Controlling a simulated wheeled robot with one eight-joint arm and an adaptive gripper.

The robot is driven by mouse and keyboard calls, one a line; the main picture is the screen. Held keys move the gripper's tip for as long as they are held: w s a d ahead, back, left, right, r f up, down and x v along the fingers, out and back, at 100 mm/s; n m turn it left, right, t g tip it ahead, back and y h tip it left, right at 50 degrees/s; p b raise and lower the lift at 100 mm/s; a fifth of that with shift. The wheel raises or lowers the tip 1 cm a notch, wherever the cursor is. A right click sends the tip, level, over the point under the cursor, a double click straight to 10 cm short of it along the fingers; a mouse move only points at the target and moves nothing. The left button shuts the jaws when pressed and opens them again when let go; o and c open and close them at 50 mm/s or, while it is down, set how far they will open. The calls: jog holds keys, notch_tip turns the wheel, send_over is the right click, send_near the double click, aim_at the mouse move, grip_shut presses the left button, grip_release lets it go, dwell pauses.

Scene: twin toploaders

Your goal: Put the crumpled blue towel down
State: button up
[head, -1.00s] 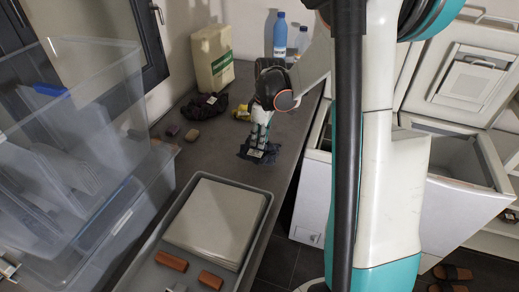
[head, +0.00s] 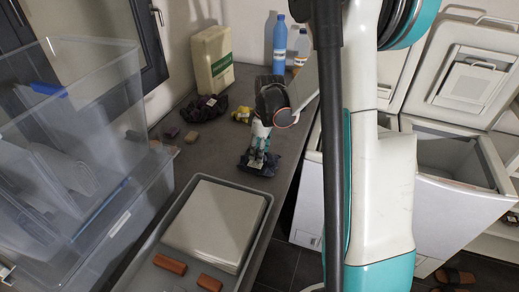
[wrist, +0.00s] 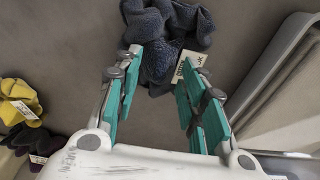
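The crumpled blue towel (head: 258,164) is a small dark blue heap on the grey counter, just beyond the tray. It also shows at the top of the wrist view (wrist: 158,65), with a pale printed tag on its right side. My gripper (head: 259,150) is over the towel and points down at it. In the wrist view its teal fingers (wrist: 158,75) stand wide apart, with bare counter between them. The towel lies at and past the fingertips. I cannot tell whether a fingertip touches it.
A grey tray (head: 262,222) with pale flat stack and reddish blocks stands in front. Clear bins (head: 120,215) stand left. A dark cloth (head: 203,108), a yellow cloth (head: 241,114), a carton (head: 212,60) and bottles (head: 280,42) are behind. The counter's right edge is near.

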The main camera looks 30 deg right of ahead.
jog(key=shift+r, duration=0.1)
notch_tip(320, 180, up, 12)
jog(key=s+p, duration=0.1)
jog(key=p, duration=0.2)
jog(key=shift+d, duration=0.45)
